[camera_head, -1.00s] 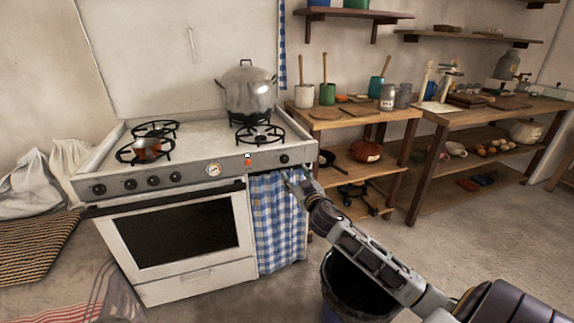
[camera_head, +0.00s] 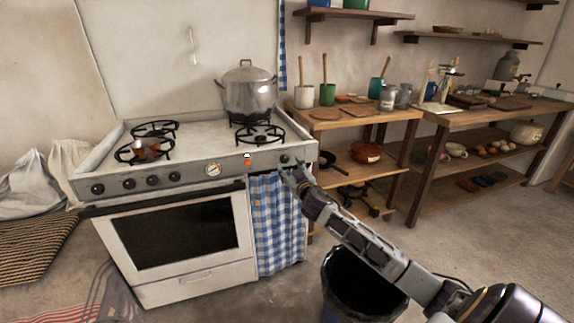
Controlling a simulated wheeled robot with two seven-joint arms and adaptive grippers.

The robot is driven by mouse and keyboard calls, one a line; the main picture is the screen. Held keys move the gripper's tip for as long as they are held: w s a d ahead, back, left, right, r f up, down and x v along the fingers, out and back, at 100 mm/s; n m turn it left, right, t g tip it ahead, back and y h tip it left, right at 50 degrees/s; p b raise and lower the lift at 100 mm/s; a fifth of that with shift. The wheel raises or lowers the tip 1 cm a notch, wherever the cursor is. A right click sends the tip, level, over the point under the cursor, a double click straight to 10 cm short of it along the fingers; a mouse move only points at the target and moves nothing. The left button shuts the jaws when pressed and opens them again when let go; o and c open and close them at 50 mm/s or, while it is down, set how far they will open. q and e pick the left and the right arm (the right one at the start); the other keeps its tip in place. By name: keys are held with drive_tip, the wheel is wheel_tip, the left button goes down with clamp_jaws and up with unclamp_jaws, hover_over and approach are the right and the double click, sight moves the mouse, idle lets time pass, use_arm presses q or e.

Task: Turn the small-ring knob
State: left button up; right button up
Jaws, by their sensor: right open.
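A white stove has a grey front panel (camera_head: 230,169) with several dark knobs. One knob (camera_head: 284,159) sits alone at the panel's right end, below the small front-right burner ring (camera_head: 258,135). A row of knobs, such as this one (camera_head: 129,184), is at the panel's left. My right gripper (camera_head: 290,169) is open, with its fingertips just below and around the lone right knob. I cannot tell whether they touch it. My left gripper is not in view.
A blue checked curtain (camera_head: 276,225) hangs below the panel. A dark bucket (camera_head: 350,285) stands under my right arm.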

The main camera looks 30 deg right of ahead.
sight(285, 160)
drive_tip(key=shift+x, duration=0.8)
drive_tip(key=shift+b+x, duration=0.4)
drive_tip(key=shift+x, duration=0.6)
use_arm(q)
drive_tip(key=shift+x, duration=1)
use_arm(e)
drive_tip(key=shift+w+d, duration=0.15)
drive_tip(key=shift+w, duration=0.3)
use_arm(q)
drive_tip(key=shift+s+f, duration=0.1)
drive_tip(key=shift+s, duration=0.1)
use_arm(e)
drive_tip(key=c, duration=1)
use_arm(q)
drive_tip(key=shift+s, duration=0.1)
use_arm(e)
drive_tip(key=shift+c, duration=0.2)
